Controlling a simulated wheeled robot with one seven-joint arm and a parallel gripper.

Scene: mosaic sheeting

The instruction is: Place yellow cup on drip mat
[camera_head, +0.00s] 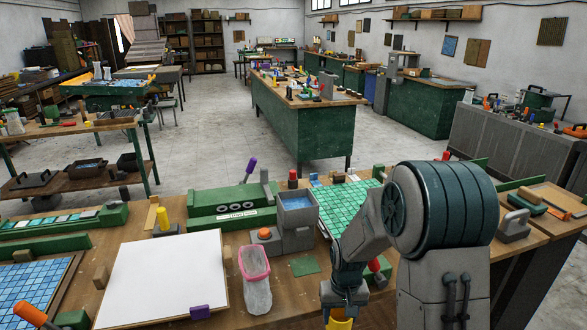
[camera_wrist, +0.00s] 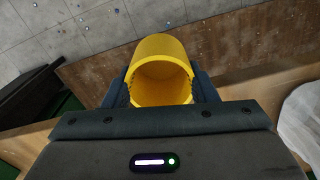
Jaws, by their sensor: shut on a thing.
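The yellow cup (camera_head: 341,323) is at the bottom edge of the head view, mostly cut off by the frame. In the wrist view the yellow cup (camera_wrist: 162,62) sits between the two dark fingers, its round open mouth facing the camera. My gripper (camera_head: 340,308) is shut on it; the gripper also shows in the wrist view (camera_wrist: 163,92). A small flat green square (camera_head: 304,265), which looks like the drip mat, lies bare on the wooden bench beyond and left of my gripper. I cannot tell how high the cup is above the bench.
A clear container with a pink rim (camera_head: 255,270) stands left of the green square. A grey box with a blue-grey top (camera_head: 297,218) stands behind it. A white board (camera_head: 160,280) covers the bench at left. A green tiled sheet (camera_head: 345,205) lies behind my arm.

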